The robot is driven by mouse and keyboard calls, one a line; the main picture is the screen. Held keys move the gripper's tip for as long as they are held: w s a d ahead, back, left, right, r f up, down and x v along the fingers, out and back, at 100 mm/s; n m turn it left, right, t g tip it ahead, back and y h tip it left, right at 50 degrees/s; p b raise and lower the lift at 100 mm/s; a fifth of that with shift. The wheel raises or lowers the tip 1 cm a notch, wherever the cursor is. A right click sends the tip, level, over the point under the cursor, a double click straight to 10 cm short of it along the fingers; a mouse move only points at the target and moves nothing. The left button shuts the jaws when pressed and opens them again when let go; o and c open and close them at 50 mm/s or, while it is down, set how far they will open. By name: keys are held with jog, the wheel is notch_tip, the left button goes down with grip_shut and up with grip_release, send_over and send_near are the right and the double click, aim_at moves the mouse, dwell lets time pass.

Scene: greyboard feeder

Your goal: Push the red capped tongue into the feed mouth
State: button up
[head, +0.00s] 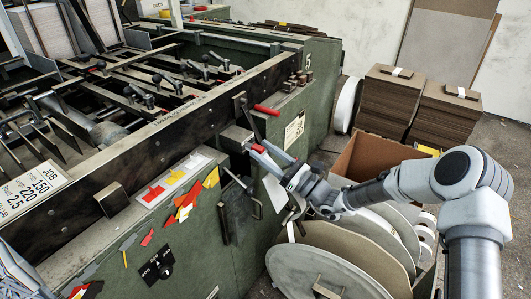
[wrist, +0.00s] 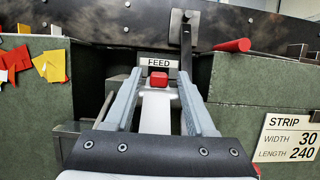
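The red cap (wrist: 158,79) sits at the far end of a pale tongue (wrist: 156,112) that runs forward between my fingers in the wrist view. My gripper (wrist: 159,82) has its fingers on either side of the cap, with a gap showing at each side, so it looks open. In the head view my gripper (head: 262,152) is close to the green machine's side, and the red cap (head: 257,148) shows by its tips. The feed mouth lies below the FEED label (wrist: 158,62), just ahead; the cap and fingers hide much of its opening.
A red-handled lever (wrist: 232,46) stands above right of the mouth; it also shows in the head view (head: 266,109). Green machine walls (wrist: 245,90) flank the mouth. Large pale reels (head: 320,275) and an open cardboard box (head: 365,155) stand below and beside my arm.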

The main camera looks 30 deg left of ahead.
jog(key=shift+s+f, duration=0.1)
jog(key=p+v, duration=0.2)
jog(key=v, duration=1.5)
jog(key=shift+d+p, duration=0.2)
jog(key=shift+p, duration=0.15)
jog(key=s+d+r+n+g+h, duration=0.5)
jog(key=s+r+n+g+h, duration=0.2)
jog(key=s+r+n+h, duration=0.35)
jog(key=s+d+r+n+t+h, duration=0.3)
jog(key=s+d+r+h, duration=0.1)
jog(key=d, duration=0.4)
jog(key=s+d+r+n+t+h, duration=0.3)
jog(key=d+t+h, duration=0.1)
jog(key=d, duration=0.3)
jog(key=s+d+r+n+t+h, duration=0.3)
jog(key=s+d+r, duration=0.1)
jog(key=d, duration=0.4)
notch_tip(320, 180, up, 17)
jog(key=p, duration=1.7)
jog(key=shift+r+t, duration=0.15)
jog(key=shift+t, duration=0.15)
jog(key=shift+s+a+h, duration=0.1)
jog(key=shift+a+h, duration=0.05)
jog(key=shift+h, duration=0.1)
